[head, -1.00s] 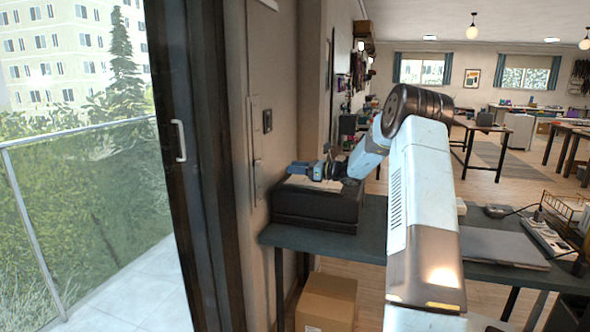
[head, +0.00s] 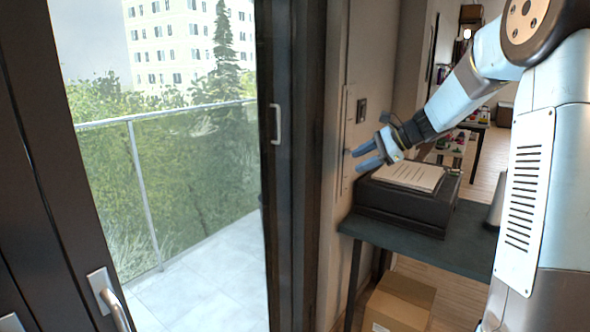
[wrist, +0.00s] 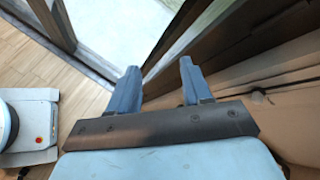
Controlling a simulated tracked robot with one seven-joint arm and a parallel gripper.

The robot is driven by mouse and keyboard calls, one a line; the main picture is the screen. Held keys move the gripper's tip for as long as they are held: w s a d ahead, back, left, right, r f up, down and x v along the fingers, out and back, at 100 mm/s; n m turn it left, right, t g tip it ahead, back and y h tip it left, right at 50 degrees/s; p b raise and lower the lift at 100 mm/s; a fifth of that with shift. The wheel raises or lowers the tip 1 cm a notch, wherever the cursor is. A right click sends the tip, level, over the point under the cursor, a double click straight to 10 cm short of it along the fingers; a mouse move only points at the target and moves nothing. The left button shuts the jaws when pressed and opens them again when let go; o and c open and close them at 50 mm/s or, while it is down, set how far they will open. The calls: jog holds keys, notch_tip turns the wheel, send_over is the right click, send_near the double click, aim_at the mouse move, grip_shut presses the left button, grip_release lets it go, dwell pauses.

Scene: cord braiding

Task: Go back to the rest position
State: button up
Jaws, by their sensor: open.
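My gripper (head: 364,157) is open and empty in the head view, its two blue fingers pointing left toward the wall beside the glass door. It is raised just above and to the left of the black box with papers. In the wrist view my gripper (wrist: 161,88) shows both blue fingers spread apart with nothing between them. Beyond the fingers are the door frame and pale floor outside.
A black box (head: 400,216) with a paper stack (head: 410,176) on top stands on the dark table (head: 430,250). A cardboard box (head: 399,302) sits below. The sliding door frame (head: 291,170) and wall are close left of the gripper. A door handle (head: 110,300) shows at lower left.

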jog(key=s+a+r+n+h, duration=0.1)
jog(key=s+n+h, duration=0.25)
jog(key=s, duration=0.65)
jog(key=s+a+r+n+h, duration=0.15)
jog(key=s+n, duration=0.25)
jog(key=s, duration=0.7)
jog(key=s+d+f+n+h, duration=0.1)
jog(key=s+d+n+h, duration=0.1)
jog(key=s, duration=0.6)
jog(key=s+d+n+t+h, duration=0.1)
jog(key=s+d+n+h, duration=0.2)
jog(key=s, duration=0.5)
jog(key=shift+d+f+n+t, duration=0.35)
jog(key=shift+d+n, duration=0.4)
jog(key=shift+n, duration=0.4)
